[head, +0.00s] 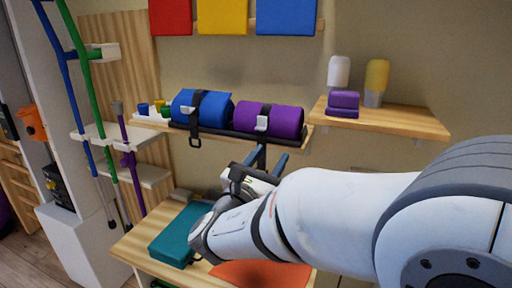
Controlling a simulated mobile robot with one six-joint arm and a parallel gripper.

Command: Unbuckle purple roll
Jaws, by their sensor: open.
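The purple roll (286,121) lies on its side on a wall shelf, right of the blue roll. A dark strap runs over its left part, with a pale buckle (261,124) on its front. Whether that buckle is fastened is too small to tell. My gripper (271,160) is open and empty, its fingers pointing up just below the shelf front, under the purple roll and apart from it. My arm reaches in from the right and hides part of the lower table.
The blue roll (215,108) has a dark strap hanging below the shelf edge. A right shelf (420,118) holds purple blocks (343,104) and two bottles (375,82). Below, a wooden table (140,244) bears a teal block (180,234). Crutches (80,90) stand at left.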

